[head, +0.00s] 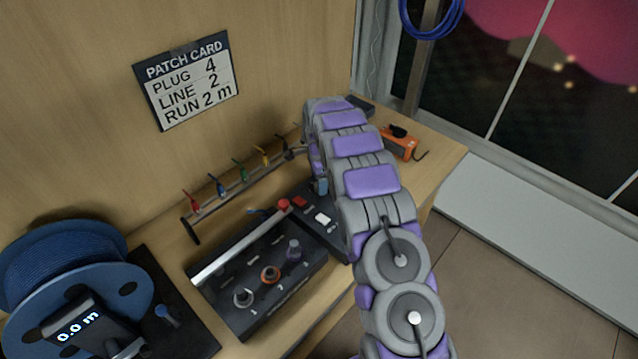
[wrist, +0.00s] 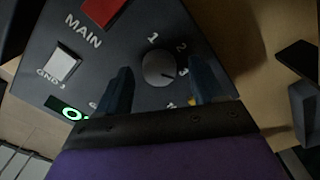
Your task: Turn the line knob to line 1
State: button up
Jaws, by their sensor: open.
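The line knob (wrist: 158,67) is a round dark grey knob on a black panel (wrist: 125,50) in the wrist view, with the numbers 1, 2 and 3 around it. Its small pale mark appears to point toward 3. My gripper (wrist: 162,80) is open, with one dark finger on the left and one on the right of the knob. I cannot tell whether either finger touches it. In the head view my arm hides the knob, and the panel (head: 304,222) shows only in part.
The panel also has a red MAIN switch (wrist: 102,10), a white GND switch (wrist: 62,64) and a green display (wrist: 72,109). A patch card (head: 188,80) on the wall reads PLUG 4, LINE 2, RUN 2 m. A socket box (head: 250,309) and blue cable reel (head: 60,270) stand left.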

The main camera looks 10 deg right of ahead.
jog(key=shift+d+f, duration=0.1)
jog(key=shift+f, duration=0.35)
jog(key=c, duration=1)
jog(key=shift+c, duration=0.2)
